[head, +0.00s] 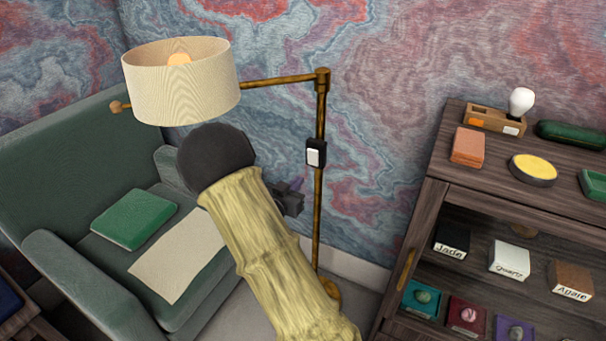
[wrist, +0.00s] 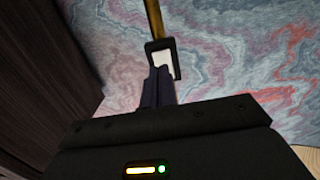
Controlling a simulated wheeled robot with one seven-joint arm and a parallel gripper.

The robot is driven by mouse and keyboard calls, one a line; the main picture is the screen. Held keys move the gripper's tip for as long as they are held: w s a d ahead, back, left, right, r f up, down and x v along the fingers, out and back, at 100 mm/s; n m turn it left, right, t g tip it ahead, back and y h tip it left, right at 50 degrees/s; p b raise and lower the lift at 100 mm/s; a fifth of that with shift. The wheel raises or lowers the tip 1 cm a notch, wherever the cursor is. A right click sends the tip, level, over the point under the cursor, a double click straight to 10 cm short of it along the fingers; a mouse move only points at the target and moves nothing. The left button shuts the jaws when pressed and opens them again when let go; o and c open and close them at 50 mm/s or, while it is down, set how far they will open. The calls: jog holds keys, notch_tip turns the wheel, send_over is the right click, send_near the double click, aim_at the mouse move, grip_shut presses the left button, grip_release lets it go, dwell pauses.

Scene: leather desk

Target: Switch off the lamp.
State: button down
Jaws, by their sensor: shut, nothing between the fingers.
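The floor lamp has a cream drum shade (head: 185,92), an orange-toned bulb (head: 179,59) and a brass pole (head: 318,215). A black switch box with a white rocker (head: 315,153) is fixed on the pole. In the wrist view, the white rocker (wrist: 162,57) sits in its dark frame just beyond my fingertips, its lower part hidden by them. My gripper (head: 299,184) is shut and empty, a little below and left of the switch in the head view. It also shows in the wrist view (wrist: 158,72). I cannot tell whether the fingertips touch the rocker.
A green armchair (head: 60,150) with a green cushion (head: 133,219) and a beige cloth (head: 178,262) stands at left. A dark wooden shelf unit (head: 415,222) with several small items stands at right. The patterned wall (head: 380,100) is close behind the pole.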

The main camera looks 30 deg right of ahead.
jog(key=f+v, duration=0.1)
jog(key=v, duration=0.5)
jog(key=shift+s+a+f, duration=0.25)
jog(key=shift+a+f, duration=0.05)
jog(key=shift+a, duration=0.1)
jog(key=shift+w, duration=0.15)
jog(key=s+a+f+n+g+y, duration=0.15)
jog(key=s+a+n+y, duration=0.35)
jog(key=a+y, duration=0.55)
jog(key=s+r+n+g+y, duration=0.2)
jog(key=s+n+g+y, duration=0.3)
jog(key=s, duration=0.9)
notch_tip(320, 180, up, 19)
jog(key=n+h+p, duration=0.1)
jog(key=p, duration=1.7)
jog(key=shift+d+f+g, duration=0.25)
jog(key=shift+d+g, duration=0.1)
